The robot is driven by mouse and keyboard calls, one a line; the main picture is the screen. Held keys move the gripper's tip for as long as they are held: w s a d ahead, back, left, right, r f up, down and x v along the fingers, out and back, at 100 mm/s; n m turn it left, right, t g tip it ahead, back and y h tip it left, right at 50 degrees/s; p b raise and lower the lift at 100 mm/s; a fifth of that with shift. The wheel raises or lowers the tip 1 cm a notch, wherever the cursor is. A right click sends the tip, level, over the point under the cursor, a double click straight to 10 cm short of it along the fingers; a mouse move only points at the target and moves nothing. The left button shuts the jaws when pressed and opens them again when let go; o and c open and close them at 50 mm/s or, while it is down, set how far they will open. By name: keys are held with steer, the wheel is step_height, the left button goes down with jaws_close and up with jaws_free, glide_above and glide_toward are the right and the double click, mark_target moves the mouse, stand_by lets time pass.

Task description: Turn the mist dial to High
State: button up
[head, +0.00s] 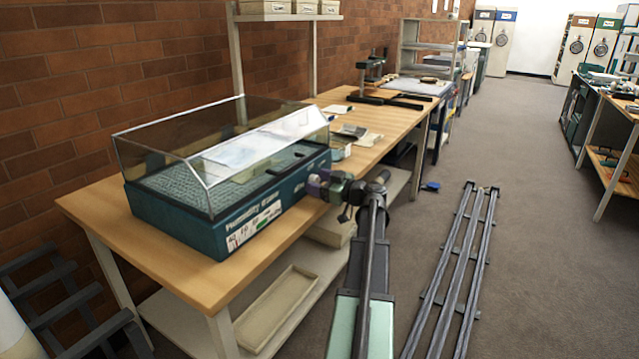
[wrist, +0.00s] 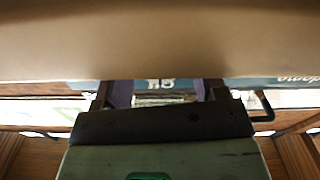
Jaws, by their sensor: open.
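The humidity chamber is a teal box (head: 180,222) with a clear sloped lid (head: 160,140), standing on the wooden workbench. Its front carries the word "Humidity" and a white label panel (head: 255,225). My gripper (head: 314,185) is at the right end of the chamber's front face, its purple fingers close to the teal wall; I cannot tell whether they touch it. In the wrist view the gripper's fingers (wrist: 163,92) stand apart, with teal surface and white lettering behind them. I cannot make out the mist dial or its setting in either view.
The workbench (head: 90,205) has a lower shelf with a shallow tray (head: 275,308). Papers and a black stand (head: 375,85) lie further along the bench. Floor rails (head: 455,265) run to the right of my arm. A broad tan surface (wrist: 160,40) blocks the top of the wrist view.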

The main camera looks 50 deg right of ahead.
steer(key=c, duration=0.9)
steer(key=m, duration=0.4)
steer(key=shift+m, duration=0.4)
steer(key=shift+c, duration=0.2)
steer(key=o, duration=0.9)
steer(key=shift+o, duration=0.2)
steer(key=shift+s, duration=0.1)
steer(key=s+d, duration=0.1)
steer(key=s, duration=0.9)
steer(key=shift+s, duration=0.35)
